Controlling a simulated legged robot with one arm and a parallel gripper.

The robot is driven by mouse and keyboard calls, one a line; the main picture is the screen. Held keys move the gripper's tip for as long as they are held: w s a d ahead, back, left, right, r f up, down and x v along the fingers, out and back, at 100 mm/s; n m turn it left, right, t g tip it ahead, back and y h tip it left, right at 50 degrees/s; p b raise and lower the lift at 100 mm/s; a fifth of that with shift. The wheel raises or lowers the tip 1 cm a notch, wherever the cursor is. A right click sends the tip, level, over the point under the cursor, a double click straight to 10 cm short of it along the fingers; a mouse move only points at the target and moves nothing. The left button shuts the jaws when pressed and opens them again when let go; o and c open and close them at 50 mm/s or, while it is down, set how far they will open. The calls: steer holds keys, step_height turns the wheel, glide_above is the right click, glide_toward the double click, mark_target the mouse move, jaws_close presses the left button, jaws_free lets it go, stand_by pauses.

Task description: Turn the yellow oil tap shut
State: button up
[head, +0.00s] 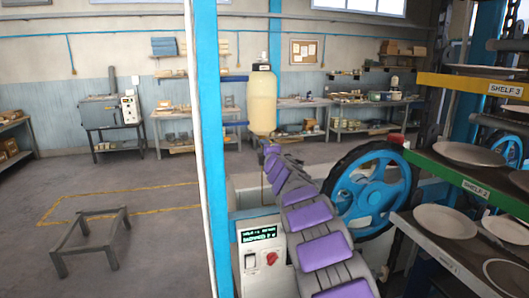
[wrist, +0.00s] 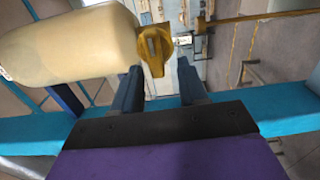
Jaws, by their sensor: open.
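The yellow oil tap (wrist: 153,42) shows in the wrist view at the right end of the cream oil tank (wrist: 70,45). Its flat handle points down the picture, toward the gap between my fingertips. My gripper (wrist: 160,75) is open, with one dark finger on each side of that gap. I cannot tell whether either finger touches the handle. In the head view the tank (head: 262,103) hangs upright by the blue post, with my gripper (head: 269,150) just under it. The tap is too small to make out there.
A blue post (head: 207,120) stands left of the tank. A blue handwheel (head: 375,193) and plate shelves (head: 470,185) are at right. A control box (head: 262,250) with a red knob sits below. A yellow pipe (wrist: 255,17) shows in the wrist view. The floor at left holds a low frame (head: 92,235).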

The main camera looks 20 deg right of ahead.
steer(key=s+b, duration=0.2)
steer(key=s, duration=1.5)
steer(key=shift+f, duration=0.1)
steer(key=s+d+f+m+g+h, duration=0.3)
steer(key=s+f+m+g, duration=0.1)
steer(key=s+m, duration=0.4)
steer(key=s+d+f+m+g+h, duration=0.3)
steer(key=s+d+f+m+g, duration=0.15)
steer(key=s, duration=0.55)
steer(key=s+a+f+m+g+y, duration=0.2)
steer(key=s+a+f, duration=0.3)
steer(key=s, duration=0.6)
steer(key=s+a+f+m+g+y+b, duration=0.1)
steer(key=s+a+f+g, duration=0.4)
steer(key=s, duration=0.7)
steer(key=s+a+f+m+g+y, duration=0.2)
steer(key=s+a, duration=0.6)
steer(key=s, duration=0.4)
step_height(320, 180, down, 4)
steer(key=shift+s+a+r+m+g+y, duration=0.15)
steer(key=shift+a+m+g+y, duration=0.3)
steer(key=shift+g, duration=0.7)
